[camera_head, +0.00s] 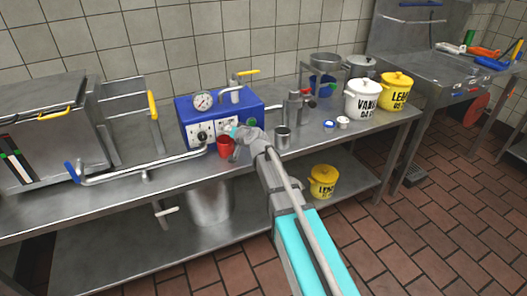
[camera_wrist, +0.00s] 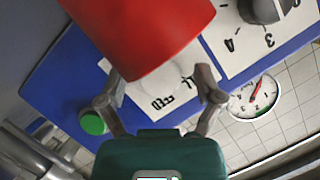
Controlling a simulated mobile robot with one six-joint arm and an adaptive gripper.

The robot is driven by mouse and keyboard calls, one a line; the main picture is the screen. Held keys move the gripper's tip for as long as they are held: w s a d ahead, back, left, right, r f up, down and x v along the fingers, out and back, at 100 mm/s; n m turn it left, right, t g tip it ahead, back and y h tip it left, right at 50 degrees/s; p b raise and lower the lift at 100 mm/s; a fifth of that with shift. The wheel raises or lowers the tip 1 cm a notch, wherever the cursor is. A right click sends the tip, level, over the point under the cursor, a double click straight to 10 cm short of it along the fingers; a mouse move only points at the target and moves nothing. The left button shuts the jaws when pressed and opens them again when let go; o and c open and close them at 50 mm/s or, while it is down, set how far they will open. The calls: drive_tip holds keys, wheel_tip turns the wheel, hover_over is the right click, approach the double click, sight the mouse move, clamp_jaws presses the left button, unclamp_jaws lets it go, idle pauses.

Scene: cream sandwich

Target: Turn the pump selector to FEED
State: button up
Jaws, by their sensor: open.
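The blue pump box (camera_head: 218,108) stands at the back of the steel counter. In the wrist view, a white plate with upside-down FEED lettering (camera_wrist: 162,102) shows on its blue face (camera_wrist: 60,72). My gripper (camera_head: 234,131) is at the front of the box.
A second dial with a dark knob (camera_wrist: 275,12), a gauge (camera_head: 202,101) and a green button (camera_wrist: 93,123) are close by.

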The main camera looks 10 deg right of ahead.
drive_tip(key=shift+h, duration=0.3)
drive_tip(key=shift+n+h+p, duration=0.4)
drive_tip(key=shift+n, duration=0.5)
drive_tip(key=shift+s+r, duration=0.15)
drive_tip(key=shift+s, duration=0.05)
drive_tip(key=s+d+r+g+h+p, duration=0.1)
drive_tip(key=s+d+r+g+p, duration=0.1)
drive_tip(key=s+p, duration=0.4)
drive_tip(key=s+d+r+g+h+p, duration=0.2)
drive_tip(key=s+d+g+p, duration=0.3)
drive_tip(key=s, duration=0.7)
drive_tip(key=s+d+r+g+h+p, duration=0.1)
drive_tip(key=s+d+r+g+p, duration=0.1)
drive_tip(key=s+d+p, duration=0.5)
drive_tip(key=s+g, duration=0.1)
drive_tip(key=s, duration=0.2)
drive_tip(key=shift+g+h, duration=0.3)
drive_tip(key=shift+g, duration=0.1)
